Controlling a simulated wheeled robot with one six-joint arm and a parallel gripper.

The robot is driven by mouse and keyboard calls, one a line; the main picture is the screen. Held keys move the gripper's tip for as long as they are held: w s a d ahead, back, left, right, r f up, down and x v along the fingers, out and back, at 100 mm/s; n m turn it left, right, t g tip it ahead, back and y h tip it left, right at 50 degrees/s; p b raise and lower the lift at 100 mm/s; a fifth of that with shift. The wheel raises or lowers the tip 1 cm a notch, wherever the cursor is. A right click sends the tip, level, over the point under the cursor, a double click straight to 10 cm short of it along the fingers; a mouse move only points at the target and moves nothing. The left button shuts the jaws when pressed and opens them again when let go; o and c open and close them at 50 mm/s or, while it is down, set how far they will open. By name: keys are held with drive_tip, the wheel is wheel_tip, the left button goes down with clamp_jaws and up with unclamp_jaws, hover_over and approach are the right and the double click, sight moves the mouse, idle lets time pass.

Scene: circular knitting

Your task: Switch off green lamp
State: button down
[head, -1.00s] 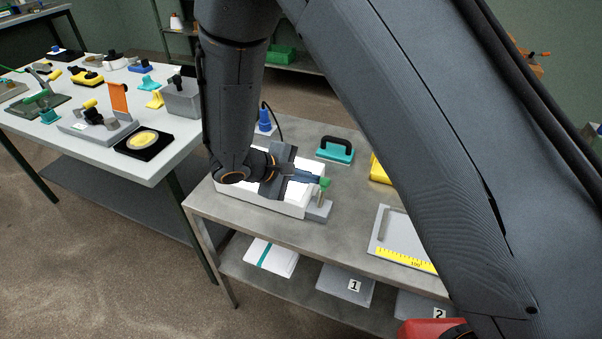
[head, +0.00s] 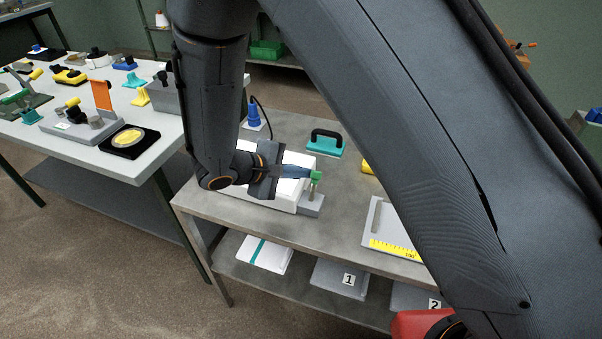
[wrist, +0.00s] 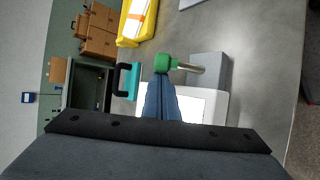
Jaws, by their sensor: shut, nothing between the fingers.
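The green lamp switch shows as a green knob (head: 316,175) on a short metal stem, set on a small grey block (head: 312,204) at the right end of a white lit box (head: 285,190) on the grey table. In the wrist view the green knob (wrist: 163,63) sits at the tips of my gripper, with its metal stem running right to the grey block (wrist: 210,68). My gripper (head: 308,172) is shut with nothing between its fingers. Its tips (wrist: 164,78) are at the knob, touching or very close; I cannot tell which.
A teal block with a black handle (head: 325,143) stands behind the lit box, and a blue cone-shaped item (head: 253,117) with a cable is behind it to the left. A white plate with a yellow scale (head: 393,232) lies at the right. A white table (head: 150,165) with several tools is at left.

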sight(295, 195)
drive_tip(key=shift+s+a+t+b, duration=0.1)
drive_tip(key=shift+s+t+b, duration=0.25)
drive_tip(key=shift+b, duration=0.4)
drive_tip(key=t+h+b, duration=0.1)
drive_tip(key=b, duration=0.1)
drive_tip(key=s+m+t+h+b, duration=0.1)
drive_tip(key=b, duration=0.2)
drive_tip(key=shift+s+a+f, duration=0.2)
drive_tip(key=shift+s+a, duration=0.05)
drive_tip(key=shift+a, duration=0.05)
drive_tip(key=s+t+h+b, duration=0.1)
drive_tip(key=b, duration=0.1)
drive_tip(key=s+m+t+b, duration=0.1)
drive_tip(key=b, duration=0.1)
drive_tip(key=shift+a+r+t+h, duration=0.1)
drive_tip(key=shift+a+t+h, duration=0.15)
drive_tip(key=shift+a+h, duration=0.15)
drive_tip(key=shift+r, duration=0.15)
drive_tip(key=v, duration=1)
drive_tip(key=shift+s+f, duration=0.1)
drive_tip(key=shift+f, duration=0.25)
